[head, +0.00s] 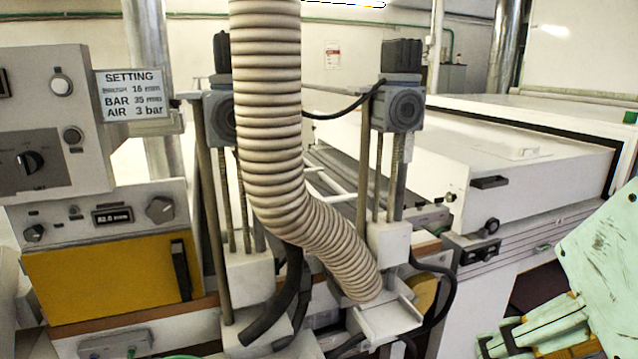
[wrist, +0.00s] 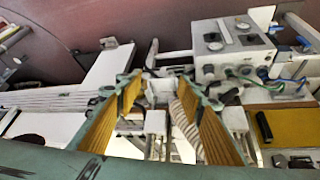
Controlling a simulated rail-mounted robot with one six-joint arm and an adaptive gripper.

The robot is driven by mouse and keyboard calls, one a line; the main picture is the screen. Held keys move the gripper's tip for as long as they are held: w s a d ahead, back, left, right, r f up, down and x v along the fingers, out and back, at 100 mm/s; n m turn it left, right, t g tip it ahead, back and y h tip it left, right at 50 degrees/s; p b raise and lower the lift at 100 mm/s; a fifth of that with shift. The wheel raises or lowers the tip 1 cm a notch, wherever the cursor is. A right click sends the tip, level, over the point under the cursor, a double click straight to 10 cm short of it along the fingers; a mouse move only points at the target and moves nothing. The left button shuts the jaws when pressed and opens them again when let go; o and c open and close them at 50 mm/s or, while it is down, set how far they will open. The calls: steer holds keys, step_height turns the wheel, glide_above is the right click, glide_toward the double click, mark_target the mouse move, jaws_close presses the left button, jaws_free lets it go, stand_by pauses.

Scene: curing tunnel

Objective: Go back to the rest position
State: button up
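My gripper (wrist: 160,90) is open in the wrist view. Its two green fingers with yellow ribbed pads stand well apart, and nothing is held between them. The curing machine's parts show blurred and some way beyond the fingertips. In the head view my green gripper (head: 497,335) is at the lower right edge, only partly in frame, in front of the machine's right side. No rest position is marked in either view.
A ribbed beige hose (head: 270,120) hangs in the middle, before two grey-headed posts (head: 398,105). The control box (head: 50,130) and yellow panel (head: 110,280) stand at left. A white tunnel hood (head: 520,170) with a black handle (head: 489,182) is at right.

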steer(key=shift+s+a+f+g+p, duration=0.15)
steer(key=shift+f+g, duration=0.2)
steer(key=shift+f, duration=0.25)
steer(key=shift+s+a+f+g+p, duration=0.15)
steer(key=shift+f+g, duration=0.15)
steer(key=shift+f, duration=0.25)
steer(key=shift+s+a+f+g+p, duration=0.15)
steer(key=shift+f+g, duration=0.2)
steer(key=shift+f, duration=0.25)
steer(key=shift+d, duration=0.1)
